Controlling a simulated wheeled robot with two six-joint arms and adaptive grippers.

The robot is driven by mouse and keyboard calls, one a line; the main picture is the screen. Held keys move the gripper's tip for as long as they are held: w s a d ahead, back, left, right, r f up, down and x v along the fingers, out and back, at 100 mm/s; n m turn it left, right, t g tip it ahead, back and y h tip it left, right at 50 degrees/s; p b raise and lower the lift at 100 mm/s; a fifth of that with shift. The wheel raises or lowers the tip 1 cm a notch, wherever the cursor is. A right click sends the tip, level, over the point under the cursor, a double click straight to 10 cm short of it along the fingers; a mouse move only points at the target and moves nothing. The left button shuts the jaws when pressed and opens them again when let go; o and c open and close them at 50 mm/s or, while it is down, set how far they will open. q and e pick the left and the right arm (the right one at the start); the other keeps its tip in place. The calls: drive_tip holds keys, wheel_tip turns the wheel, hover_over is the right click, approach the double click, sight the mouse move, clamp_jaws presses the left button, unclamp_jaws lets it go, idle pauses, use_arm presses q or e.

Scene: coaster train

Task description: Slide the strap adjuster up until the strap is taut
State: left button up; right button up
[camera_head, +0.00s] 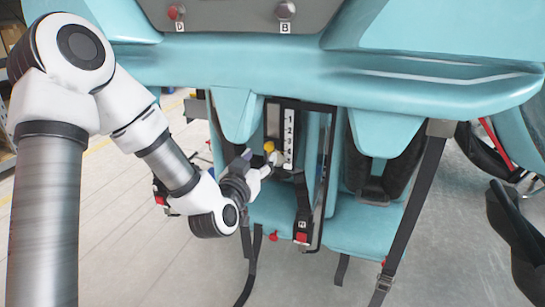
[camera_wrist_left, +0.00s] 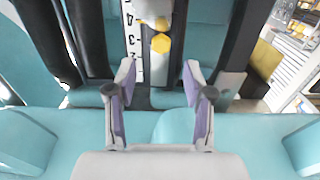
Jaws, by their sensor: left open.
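A yellow knob (camera_head: 268,147) stands beside a white numbered scale (camera_head: 289,138) in the coaster seat's middle. In the left wrist view the hexagonal knob (camera_wrist_left: 161,43) is ahead of the fingers, beside the scale (camera_wrist_left: 134,45). A black strap (camera_head: 303,195) runs below the scale to a buckle with a red button (camera_head: 301,237). I cannot tell which part is the strap adjuster. My right gripper is not seen.
A teal coaster body (camera_head: 330,85) overhangs the seat, with red button D (camera_head: 176,12) and knob B (camera_head: 286,10) on a grey panel. Another strap with a buckle (camera_head: 383,282) hangs at right. The grey floor (camera_head: 130,265) is open at lower left.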

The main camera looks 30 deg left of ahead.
use_arm(q)
drive_tip(key=x, duration=0.5)
drive_tip(key=shift+w+a+f, duration=0.1)
drive_tip(key=shift+w, duration=0.15)
clamp_jaws()
wheel_tip(320, 180, up, 3)
drive_tip(key=shift+r+p, duration=0.1)
drive_tip(key=shift+p, duration=0.95)
unclamp_jaws()
approach(268, 147)
drive_tip(key=r, duration=0.1)
drive_tip(key=w+r, duration=0.1)
drive_tip(key=r, duration=0.1)
drive_tip(key=shift+a, duration=0.2)
